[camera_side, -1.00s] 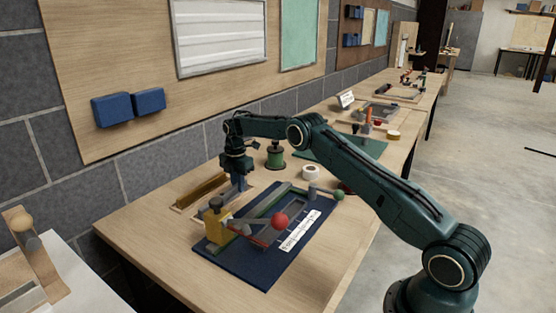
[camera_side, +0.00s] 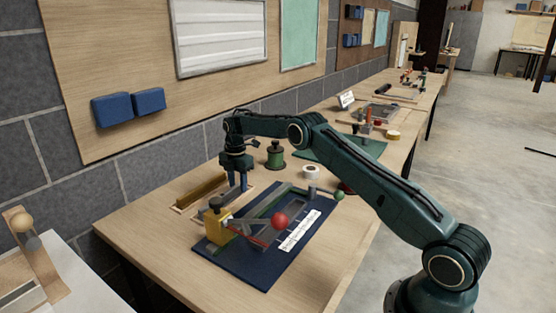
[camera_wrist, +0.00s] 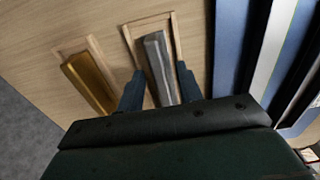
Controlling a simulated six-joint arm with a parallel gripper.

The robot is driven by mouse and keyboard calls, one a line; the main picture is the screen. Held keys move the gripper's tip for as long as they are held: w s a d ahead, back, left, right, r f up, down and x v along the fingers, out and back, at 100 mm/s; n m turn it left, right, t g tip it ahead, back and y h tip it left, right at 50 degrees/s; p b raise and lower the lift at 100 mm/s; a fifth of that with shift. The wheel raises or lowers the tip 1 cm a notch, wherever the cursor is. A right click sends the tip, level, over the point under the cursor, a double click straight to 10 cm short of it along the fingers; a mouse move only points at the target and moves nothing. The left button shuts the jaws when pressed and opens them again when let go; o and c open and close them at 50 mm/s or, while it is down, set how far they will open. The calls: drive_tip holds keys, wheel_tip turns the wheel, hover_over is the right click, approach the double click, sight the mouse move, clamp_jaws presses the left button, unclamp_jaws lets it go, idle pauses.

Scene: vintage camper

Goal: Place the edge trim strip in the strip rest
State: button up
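A grey strip (camera_wrist: 158,62), which I take to be the edge trim strip, lies within a shallow wooden frame (camera_wrist: 128,38), apparently the strip rest. My gripper (camera_wrist: 160,82) is open, with one finger on each side of the strip's near part. A narrow gap shows at the left finger; contact at the right finger is hard to judge. In the side view my gripper (camera_side: 237,184) points down over the table behind the blue board, and its fingers hide most of the strip. The frame's near end is hidden by my gripper.
A gold bar (camera_wrist: 90,80) lies in a second wooden tray, left of the frame; it also shows in the side view (camera_side: 202,189). A blue board (camera_side: 245,270) carries a clamp with a red ball (camera_side: 279,220). A green spool (camera_side: 275,154) and white tape roll (camera_side: 311,172) stand behind.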

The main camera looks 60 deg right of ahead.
wheel_tip(320, 180, up, 12)
drive_tip(key=shift+f, duration=0.25)
idle(0.3)
drive_tip(key=shift+r, duration=0.15)
idle(0.4)
drive_tip(key=s+a+r+m+t, duration=0.1)
drive_tip(key=s+a+r+m, duration=0.15)
drive_tip(key=r, duration=0.45)
drive_tip(key=s+a+r+m, duration=0.2)
drive_tip(key=s+a+r, duration=0.2)
drive_tip(key=r, duration=0.2)
drive_tip(key=s+a+r+m+t, duration=0.2)
drive_tip(key=s+a+r+m, duration=0.4)
drive_tip(key=s, duration=0.6)
drive_tip(key=s+a+f+m+t, duration=0.1)
drive_tip(key=s+a+f+m, duration=0.1)
drive_tip(key=s, duration=0.7)
drive_tip(key=s+a+f+m, duration=0.2)
drive_tip(key=s+m, duration=0.1)
drive_tip(key=s, duration=0.5)
drive_tip(key=s+a+f+m+t, duration=0.1)
drive_tip(key=s+a+f+m, duration=0.1)
drive_tip(key=s, duration=0.7)
drive_tip(key=shift+s+f+t, duration=0.2)
drive_tip(key=shift+s+t, duration=0.1)
drive_tip(key=shift+s, duration=0.05)
